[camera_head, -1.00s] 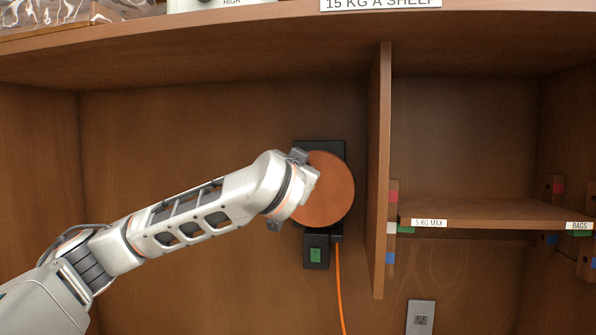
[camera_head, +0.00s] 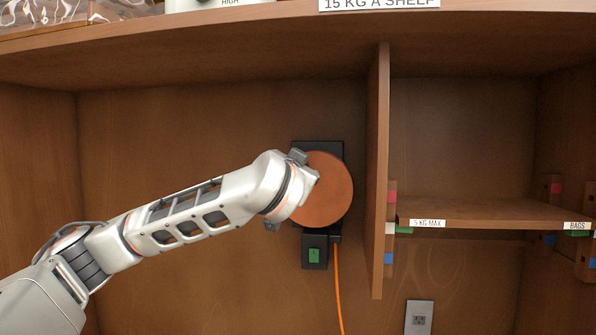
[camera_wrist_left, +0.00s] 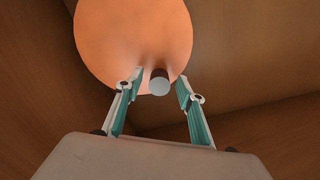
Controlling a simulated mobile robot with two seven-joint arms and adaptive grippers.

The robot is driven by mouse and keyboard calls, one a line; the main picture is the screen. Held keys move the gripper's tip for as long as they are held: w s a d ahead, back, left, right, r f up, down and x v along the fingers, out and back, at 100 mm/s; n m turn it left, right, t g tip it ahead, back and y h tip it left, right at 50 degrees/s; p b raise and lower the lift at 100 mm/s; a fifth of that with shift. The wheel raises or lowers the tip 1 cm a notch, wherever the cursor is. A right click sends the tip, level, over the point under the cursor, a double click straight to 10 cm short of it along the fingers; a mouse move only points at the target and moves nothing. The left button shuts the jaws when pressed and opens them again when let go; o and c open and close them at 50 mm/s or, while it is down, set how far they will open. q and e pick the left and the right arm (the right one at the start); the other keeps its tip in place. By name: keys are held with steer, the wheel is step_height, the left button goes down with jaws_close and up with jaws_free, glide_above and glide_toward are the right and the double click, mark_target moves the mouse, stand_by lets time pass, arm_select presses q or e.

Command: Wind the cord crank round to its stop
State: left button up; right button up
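The cord crank is a round orange-brown disc (camera_head: 326,188) on a black housing (camera_head: 318,147) fixed to the cabinet's back panel. In the left wrist view the disc (camera_wrist_left: 135,35) fills the upper middle, and its short grey knob (camera_wrist_left: 160,82) sticks out near the disc's lower edge. My left gripper (camera_wrist_left: 161,77) is open, with one finger on each side of the knob and a gap showing on both sides. In the head view my left wrist covers the disc's left edge and hides the knob and fingertips. My right gripper is not in view.
An orange cord (camera_head: 338,290) hangs below the housing, beside a black box with a green switch (camera_head: 314,256). An upright wooden divider (camera_head: 377,180) stands close right of the disc. A labelled shelf (camera_head: 480,212) and a wall socket (camera_head: 419,317) lie beyond it.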

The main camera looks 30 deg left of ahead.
arm_select(q)
steer(key=v, duration=1.2)
